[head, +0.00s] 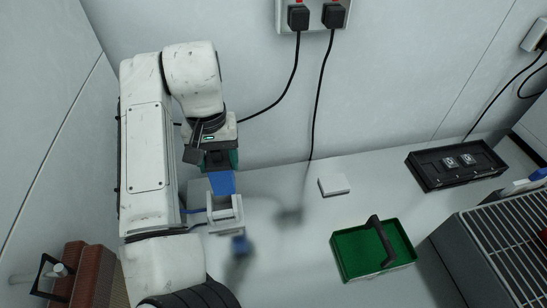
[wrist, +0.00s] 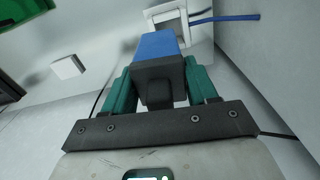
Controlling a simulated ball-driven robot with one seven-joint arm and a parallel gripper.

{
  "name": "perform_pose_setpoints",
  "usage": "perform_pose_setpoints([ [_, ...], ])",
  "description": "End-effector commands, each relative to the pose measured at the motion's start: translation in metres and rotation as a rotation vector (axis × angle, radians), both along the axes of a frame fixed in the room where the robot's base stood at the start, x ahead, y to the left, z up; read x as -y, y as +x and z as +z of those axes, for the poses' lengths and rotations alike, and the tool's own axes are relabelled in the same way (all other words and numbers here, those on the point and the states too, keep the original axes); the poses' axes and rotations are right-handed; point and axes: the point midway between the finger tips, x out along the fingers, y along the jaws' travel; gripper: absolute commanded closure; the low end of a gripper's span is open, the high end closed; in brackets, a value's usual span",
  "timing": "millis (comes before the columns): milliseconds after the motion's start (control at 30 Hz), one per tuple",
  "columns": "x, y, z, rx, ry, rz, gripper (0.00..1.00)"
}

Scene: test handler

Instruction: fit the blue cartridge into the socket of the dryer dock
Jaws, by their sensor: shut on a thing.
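My gripper (head: 220,160) has green fingers and is shut on the blue cartridge (head: 222,182). In the wrist view, the cartridge (wrist: 158,46) sticks out ahead from between the two fingers (wrist: 158,80), its dark end towards me. The white dryer dock (head: 226,217) stands on the bench just below the cartridge in the head view, with a blue cable at its left. In the wrist view, the dock (wrist: 184,15) shows a square frame with an opening, just beyond the cartridge's far end. I cannot tell whether the cartridge touches the dock; its far end hides part of it.
A blurred blue patch (head: 240,245) shows in front of the dock. A small white block (head: 333,184), a green tray (head: 342,262) and a black tray (head: 430,178) lie to the right. A grey rack (head: 500,250) stands far right, a reddish crate (head: 92,280) front left. The wall is close behind.

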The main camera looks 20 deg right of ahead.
Motion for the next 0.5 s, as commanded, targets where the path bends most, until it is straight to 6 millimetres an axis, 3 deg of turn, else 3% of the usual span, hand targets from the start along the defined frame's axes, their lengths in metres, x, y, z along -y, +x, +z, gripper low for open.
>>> perform_pose_setpoints([
  [33,-0.013,0.002,0.0,0.0,0.001,0.036,0.8],
  [167,-0.03,0.003,0.001,0.001,0.001,0.083,0.8],
  [500,-0.032,0.003,0.002,0.001,0.001,0.087,0.8],
])
